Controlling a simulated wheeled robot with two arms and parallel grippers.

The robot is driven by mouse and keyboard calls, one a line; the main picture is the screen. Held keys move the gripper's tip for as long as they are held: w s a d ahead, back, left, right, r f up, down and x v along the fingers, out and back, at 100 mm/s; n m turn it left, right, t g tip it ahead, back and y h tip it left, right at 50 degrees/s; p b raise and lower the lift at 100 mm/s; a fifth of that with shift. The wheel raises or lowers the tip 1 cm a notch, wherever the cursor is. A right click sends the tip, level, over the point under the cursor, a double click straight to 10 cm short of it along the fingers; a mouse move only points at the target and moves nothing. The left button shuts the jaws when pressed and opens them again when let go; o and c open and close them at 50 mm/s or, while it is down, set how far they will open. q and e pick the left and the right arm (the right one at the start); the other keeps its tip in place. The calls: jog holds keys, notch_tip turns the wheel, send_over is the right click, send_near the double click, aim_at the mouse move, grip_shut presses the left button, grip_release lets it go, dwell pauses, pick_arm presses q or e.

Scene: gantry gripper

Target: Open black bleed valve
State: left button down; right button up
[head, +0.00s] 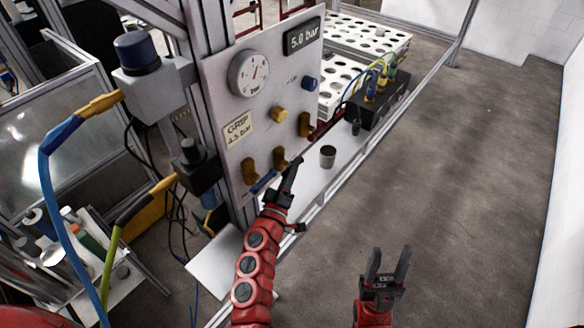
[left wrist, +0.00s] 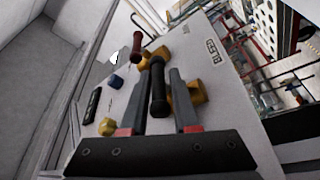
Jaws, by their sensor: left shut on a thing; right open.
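The black bleed valve shows in the left wrist view as a black bar-shaped handle (left wrist: 157,90) on a brass body (left wrist: 196,92). My left gripper (left wrist: 160,76) has one finger on each side of this handle and is shut on it. In the head view my left gripper (head: 292,172) reaches the lower right of the grey panel (head: 222,90), in front of a brass valve body (head: 280,157), and covers most of the handle. My right gripper (head: 388,266) is open and empty, over the floor at the lower right.
A red handle (left wrist: 137,45) and a blue handle (head: 264,182) are close by on the panel. The panel also carries a gauge (head: 249,73), a display (head: 302,36) and knobs. A small dark-topped cup (head: 328,156) stands on the ledge. The floor at right is clear.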

pick_arm(q)
jog(key=shift+r, duration=0.1)
jog(key=shift+b, duration=0.6)
jog(key=f+n+t+b, duration=0.1)
jog(key=t+b, duration=0.1)
jog(key=b, duration=1.1)
jog(key=shift+f, duration=0.3)
jog(key=n+t+b, duration=0.1)
jog(key=t+b, duration=0.1)
jog(key=b, duration=0.8)
jog(key=n+t+y+b, duration=0.1)
jog(key=n+t+b, duration=0.1)
jog(key=b, duration=0.9)
jog(key=shift+r+t, duration=0.3)
jog(key=shift+r, duration=0.1)
jog(key=shift+r+n+t+y+b, duration=0.3)
jog(key=shift+r+n+y+b, duration=0.1)
jog(key=shift+b, duration=0.35)
jog(key=c, duration=0.8)
grip_release()
